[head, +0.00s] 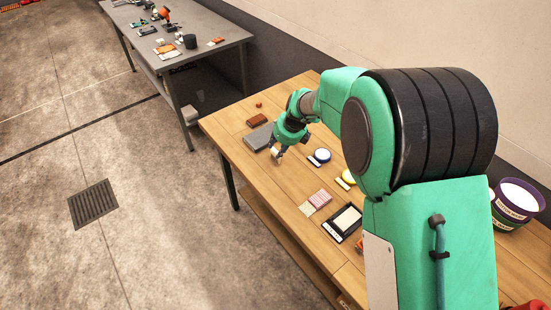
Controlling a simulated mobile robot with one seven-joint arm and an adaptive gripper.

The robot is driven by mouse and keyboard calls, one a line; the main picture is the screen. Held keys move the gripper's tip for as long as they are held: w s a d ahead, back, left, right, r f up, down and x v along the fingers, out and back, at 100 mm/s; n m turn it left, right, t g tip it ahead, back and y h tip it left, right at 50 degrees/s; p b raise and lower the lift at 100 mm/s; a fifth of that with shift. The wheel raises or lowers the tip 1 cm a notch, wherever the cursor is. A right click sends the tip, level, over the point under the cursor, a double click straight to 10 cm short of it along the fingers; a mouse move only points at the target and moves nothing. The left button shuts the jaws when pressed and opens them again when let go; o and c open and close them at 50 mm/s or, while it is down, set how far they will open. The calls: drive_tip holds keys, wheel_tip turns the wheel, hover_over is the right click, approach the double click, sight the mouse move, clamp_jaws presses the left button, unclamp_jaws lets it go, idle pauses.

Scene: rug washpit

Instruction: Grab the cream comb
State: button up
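Another small pale, striped piece (307,209) lies on the table beside a pink striped block, well away from the gripper.
On the wooden table (232,121) are a grey block (258,137), brown block (257,120), blue-and-white round item (322,155), pink striped block (320,198), black-framed tray (329,229) and purple tub (516,200). A grey table (213,32) stands behind. A drain grate (92,204) lies in open floor.

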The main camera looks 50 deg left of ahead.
sight(276, 152)
drive_tip(key=shift+x, duration=0.8)
drive_tip(key=shift+b+x, duration=1.1)
drive_tip(key=shift+x, duration=1.5)
clamp_jaws()
